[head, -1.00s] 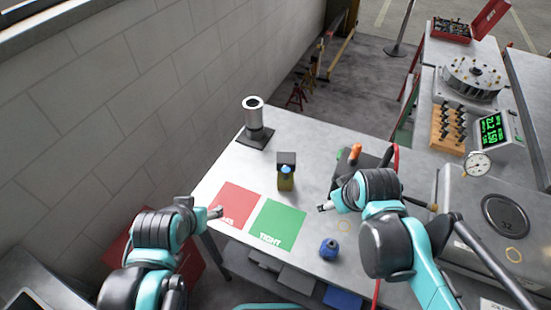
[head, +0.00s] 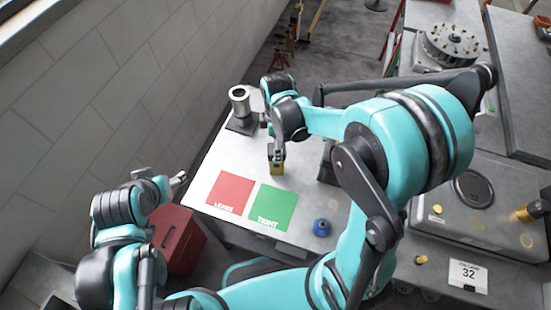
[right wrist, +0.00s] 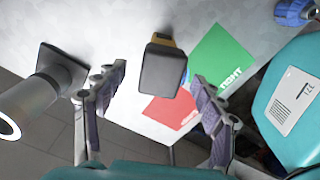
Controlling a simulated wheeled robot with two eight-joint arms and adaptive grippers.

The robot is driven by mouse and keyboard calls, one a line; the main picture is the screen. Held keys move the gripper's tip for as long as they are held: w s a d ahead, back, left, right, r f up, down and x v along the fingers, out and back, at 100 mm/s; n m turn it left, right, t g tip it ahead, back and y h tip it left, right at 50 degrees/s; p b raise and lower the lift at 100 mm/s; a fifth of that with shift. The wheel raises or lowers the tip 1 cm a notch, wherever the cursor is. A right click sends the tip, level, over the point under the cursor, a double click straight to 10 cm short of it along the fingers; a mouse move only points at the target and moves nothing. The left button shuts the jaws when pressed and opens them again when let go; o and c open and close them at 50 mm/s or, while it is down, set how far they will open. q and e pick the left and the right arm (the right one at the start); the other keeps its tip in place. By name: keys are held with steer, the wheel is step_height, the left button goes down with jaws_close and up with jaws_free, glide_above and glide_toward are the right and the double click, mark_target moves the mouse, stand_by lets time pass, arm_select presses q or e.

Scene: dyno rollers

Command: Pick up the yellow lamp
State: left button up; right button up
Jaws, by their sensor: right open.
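The yellow lamp (head: 278,167) stands on the metal table, its upper part hidden by my right gripper in the head view. In the right wrist view its dark top (right wrist: 163,72) faces me, with a little yellow body (right wrist: 164,41) showing behind. My right gripper (head: 277,147) is over the lamp. In the right wrist view the right gripper (right wrist: 158,74) is open, its fingers spread on either side of the lamp with a gap on both sides. My left gripper (head: 179,178) is off the table's left edge, away from the lamp, too small to read.
A silver cylinder on a dark base (head: 241,106) stands behind the lamp, close to my right arm; it also shows in the right wrist view (right wrist: 40,95). Red (head: 231,191) and green (head: 272,207) mats lie in front. A blue object (head: 321,227) sits at the right.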

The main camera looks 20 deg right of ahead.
step_height(320, 180, down, 4)
steer(key=shift+s+a+r+b, duration=0.1)
steer(key=shift+b, duration=0.3)
jaws_close()
